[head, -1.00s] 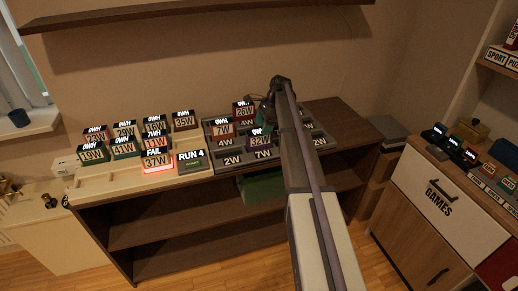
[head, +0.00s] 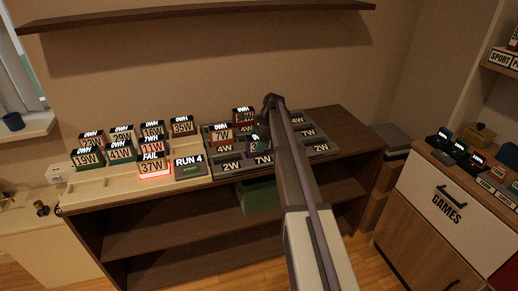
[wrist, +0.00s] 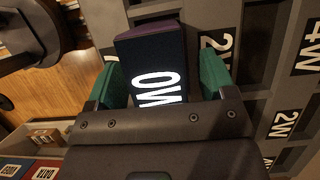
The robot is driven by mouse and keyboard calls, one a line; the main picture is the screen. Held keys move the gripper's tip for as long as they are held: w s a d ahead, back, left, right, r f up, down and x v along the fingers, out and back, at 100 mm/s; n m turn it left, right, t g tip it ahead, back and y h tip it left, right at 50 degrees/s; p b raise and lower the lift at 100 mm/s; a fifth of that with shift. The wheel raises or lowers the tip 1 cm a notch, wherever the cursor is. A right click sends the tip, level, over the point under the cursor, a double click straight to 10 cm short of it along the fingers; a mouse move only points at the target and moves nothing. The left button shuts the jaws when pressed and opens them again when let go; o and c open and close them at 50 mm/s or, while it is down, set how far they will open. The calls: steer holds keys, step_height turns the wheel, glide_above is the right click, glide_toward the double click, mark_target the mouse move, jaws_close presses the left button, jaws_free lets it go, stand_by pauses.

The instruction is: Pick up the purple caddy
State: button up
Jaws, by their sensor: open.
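The purple caddy (wrist: 148,58) lies between my gripper's fingers in the wrist view. It has a dark face lit with white "0W" lettering and a purple edge at its far end. My gripper (wrist: 160,76) is open, with one green-padded finger on each side of the caddy. Whether the pads touch it I cannot tell.
The grey tray (head: 228,166) has slots labelled 2W, 4W and 7W. A red 7W caddy (head: 222,136) stands left of my gripper and another caddy (head: 243,115) behind it. Several caddies, a red-lit 37W one (head: 154,167) and a RUN 4 box (head: 190,167) stand further left.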

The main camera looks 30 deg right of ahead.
steer(key=shift+f, duration=0.15)
steer(key=c, duration=1.4)
